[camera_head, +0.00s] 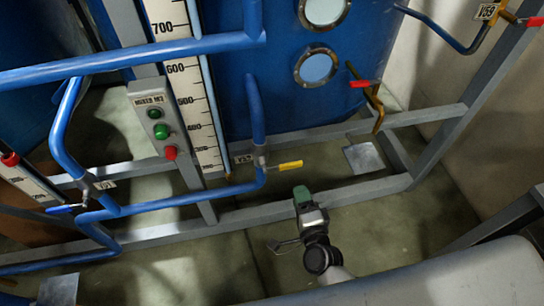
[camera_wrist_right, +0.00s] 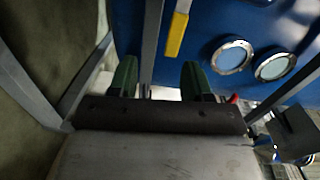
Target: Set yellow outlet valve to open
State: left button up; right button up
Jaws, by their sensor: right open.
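The yellow valve handle (camera_head: 290,165) points right from its valve body (camera_head: 260,158) on a vertical blue pipe, low in front of the blue tank. It lies roughly level in the head view. My right gripper (camera_head: 303,194) is just below the handle in that picture, apart from it. In the right wrist view the yellow handle (camera_wrist_right: 177,35) shows beyond the green fingertips. There my right gripper (camera_wrist_right: 159,78) is open, with nothing held between the fingers. My left gripper is not in view.
A grey frame rail (camera_head: 340,193) runs below the valve. A red handle (camera_head: 362,84) is up to the right, and a blue handle (camera_head: 65,209) is at left. A control box (camera_head: 157,118) and a blue tank (camera_head: 290,100) stand behind. Floor (camera_head: 400,240) is open at front right.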

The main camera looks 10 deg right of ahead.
aim_at(292, 167)
jog(key=shift+m+t, duration=0.3)
jog(key=shift+m, duration=0.2)
jog(key=w, duration=0.3)
jog(key=w+r, duration=0.1)
jog(key=w, duration=0.6)
jog(key=shift+w+a+r+b, duration=0.2)
jog(key=shift+w+r+b, duration=0.1)
jog(key=shift+w, duration=0.05)
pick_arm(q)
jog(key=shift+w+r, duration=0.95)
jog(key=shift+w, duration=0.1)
pick_arm(e)
jog(key=shift+w, duration=0.4)
grip_shut()
